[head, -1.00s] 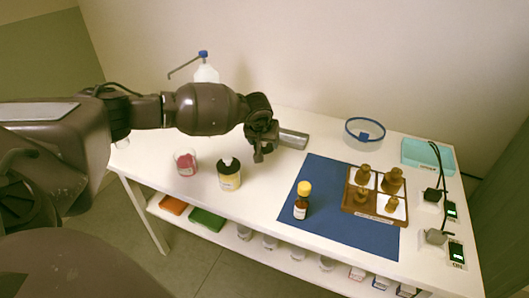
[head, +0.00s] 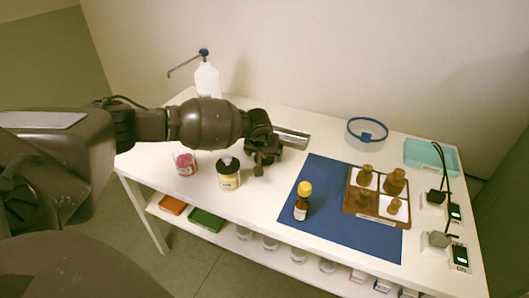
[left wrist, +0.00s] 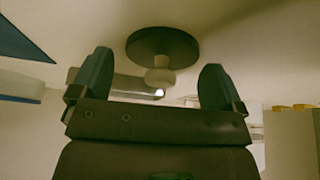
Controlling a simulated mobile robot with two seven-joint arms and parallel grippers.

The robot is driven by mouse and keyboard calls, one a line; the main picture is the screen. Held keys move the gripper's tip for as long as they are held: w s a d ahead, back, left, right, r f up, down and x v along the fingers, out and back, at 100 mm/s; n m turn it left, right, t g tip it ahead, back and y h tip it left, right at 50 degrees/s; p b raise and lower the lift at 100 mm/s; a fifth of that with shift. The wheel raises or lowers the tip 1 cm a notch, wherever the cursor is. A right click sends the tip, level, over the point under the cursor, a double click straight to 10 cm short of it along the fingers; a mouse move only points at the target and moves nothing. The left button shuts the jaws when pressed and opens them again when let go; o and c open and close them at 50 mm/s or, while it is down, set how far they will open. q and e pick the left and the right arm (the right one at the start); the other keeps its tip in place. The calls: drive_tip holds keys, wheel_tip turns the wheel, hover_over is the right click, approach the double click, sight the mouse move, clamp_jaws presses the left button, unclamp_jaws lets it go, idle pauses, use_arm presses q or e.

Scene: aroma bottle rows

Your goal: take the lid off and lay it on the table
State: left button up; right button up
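A squat jar with yellow contents (head: 229,181) stands on the white table, left of the blue mat. Its black lid (head: 228,165) with a pale knob sits on top. In the left wrist view the lid (left wrist: 162,44) is a dark disc, its knob (left wrist: 160,77) toward the camera. The knob shows between my left fingers but apart from them; the jar body is hidden there. My left gripper (head: 263,163) is just right of and beyond the jar in the head view. It is open and empty in the left wrist view (left wrist: 157,62). My right gripper is out of view.
A glass with red contents (head: 185,163) stands left of the jar. A yellow-capped brown bottle (head: 302,203) is on the blue mat (head: 345,233), near a wooden rack (head: 376,214) with brown bottles. A metal piece (head: 291,138) lies behind my gripper. White table shows between jar and mat.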

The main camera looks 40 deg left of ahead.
use_arm(q)
drive_tip(key=shift+s+r, duration=0.1)
drive_tip(key=shift+r, duration=0.55)
drive_tip(key=p+v, duration=0.2)
drive_tip(key=v, duration=0.9)
drive_tip(key=shift+p, duration=0.4)
drive_tip(key=shift+s+d+f, duration=0.1)
drive_tip(key=shift+s+f, duration=0.05)
drive_tip(key=shift+s, duration=0.05)
